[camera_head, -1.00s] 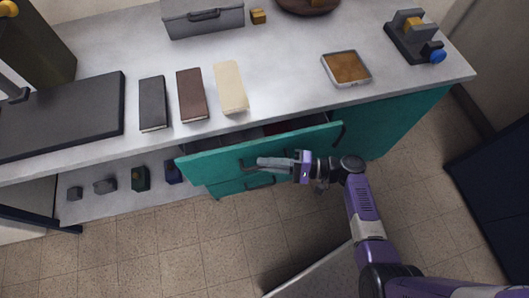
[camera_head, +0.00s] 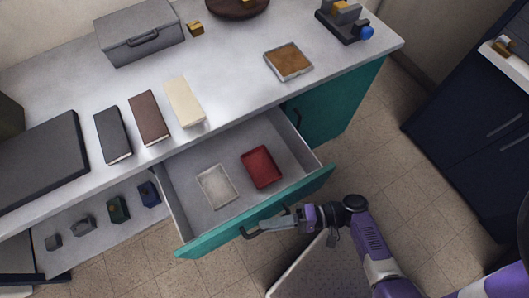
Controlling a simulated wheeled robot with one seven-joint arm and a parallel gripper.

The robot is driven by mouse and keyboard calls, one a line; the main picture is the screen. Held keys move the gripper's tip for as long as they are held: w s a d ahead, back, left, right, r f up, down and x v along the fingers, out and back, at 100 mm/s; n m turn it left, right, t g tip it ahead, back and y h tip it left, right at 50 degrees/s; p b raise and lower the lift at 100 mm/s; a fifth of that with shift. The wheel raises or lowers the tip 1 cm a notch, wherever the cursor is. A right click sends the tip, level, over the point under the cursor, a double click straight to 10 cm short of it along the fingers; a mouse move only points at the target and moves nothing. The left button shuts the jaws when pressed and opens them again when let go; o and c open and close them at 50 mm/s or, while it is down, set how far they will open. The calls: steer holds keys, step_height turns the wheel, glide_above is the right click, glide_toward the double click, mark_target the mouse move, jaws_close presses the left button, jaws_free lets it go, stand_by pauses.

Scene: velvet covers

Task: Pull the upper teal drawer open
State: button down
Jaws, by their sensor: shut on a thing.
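The upper teal drawer (camera_head: 215,238) is pulled well out from under the grey counter. Its grey inside shows, with a red tray (camera_head: 262,167) and a pale tray (camera_head: 217,186) lying on its floor. My gripper (camera_head: 256,229) is at the drawer's front and is shut on the dark drawer handle (camera_head: 247,233). The fingers cover part of the handle. The lower drawer is hidden beneath the open one.
The counter (camera_head: 225,85) holds several books, a grey box (camera_head: 139,32), a brown tray (camera_head: 288,61) and a dark stand (camera_head: 343,20). A teal cabinet door (camera_head: 335,105) is right of the drawer. Tiled floor lies in front.

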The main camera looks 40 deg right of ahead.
steer(key=shift+s, duration=0.2)
steer(key=c, duration=1.5)
jaws_free()
steer(key=shift+o, duration=0.2)
steer(key=b+v, duration=0.1)
steer(key=v, duration=0.6)
steer(key=shift+s+d, duration=0.25)
steer(key=shift+d, duration=0.05)
